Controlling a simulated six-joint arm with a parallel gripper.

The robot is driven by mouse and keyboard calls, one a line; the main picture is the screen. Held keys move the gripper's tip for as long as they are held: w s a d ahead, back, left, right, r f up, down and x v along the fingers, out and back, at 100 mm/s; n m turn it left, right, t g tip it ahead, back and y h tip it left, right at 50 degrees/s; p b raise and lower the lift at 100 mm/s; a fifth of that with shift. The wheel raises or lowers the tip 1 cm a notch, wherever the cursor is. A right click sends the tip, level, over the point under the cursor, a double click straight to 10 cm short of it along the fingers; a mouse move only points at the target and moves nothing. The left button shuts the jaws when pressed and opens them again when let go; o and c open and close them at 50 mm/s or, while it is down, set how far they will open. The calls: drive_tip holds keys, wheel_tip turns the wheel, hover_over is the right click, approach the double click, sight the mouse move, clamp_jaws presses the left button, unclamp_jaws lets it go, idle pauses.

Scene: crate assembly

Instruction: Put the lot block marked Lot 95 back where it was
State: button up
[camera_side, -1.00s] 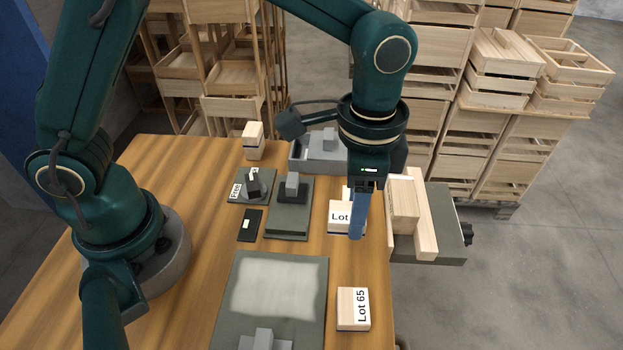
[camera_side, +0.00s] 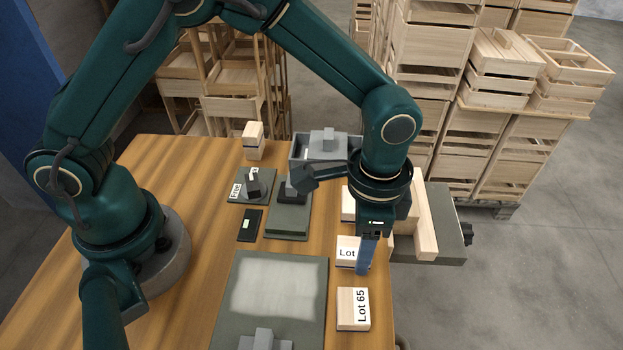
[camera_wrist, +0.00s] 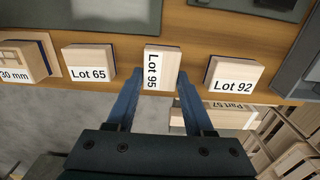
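The Lot 95 block (camera_wrist: 162,68) is a pale wooden block with a white label, between the Lot 65 and Lot 92 blocks in the wrist view. In the side view it (camera_side: 347,252) is partly hidden by a blue finger. My gripper (camera_side: 366,255) is low over the table's right side, with one blue finger on each side of the block.
The Lot 65 block (camera_side: 353,309) is nearer the camera and the Lot 92 block (camera_wrist: 234,76) farther back, with a bare gap on each side of Lot 95. A 30 mm block (camera_wrist: 22,62) shows in the wrist view. A grey-green mat (camera_side: 230,325) lies left.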

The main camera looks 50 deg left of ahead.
drive_tip(key=shift+o, duration=1.1)
wheel_tip(320, 180, up, 12)
drive_tip(key=f, duration=0.1)
drive_tip(key=s+a+r+n+t, duration=0.2)
drive_tip(key=s+a+r+n, duration=0.15)
drive_tip(key=a+r, duration=0.4)
drive_tip(key=s+a+f+n+t, duration=0.3)
drive_tip(key=s+a+n, duration=0.2)
drive_tip(key=a, duration=0.4)
drive_tip(key=shift+s+f+t, duration=0.25)
drive_tip(key=shift+s+t, duration=0.05)
drive_tip(key=shift+s, duration=0.25)
drive_tip(key=shift+n, duration=0.25)
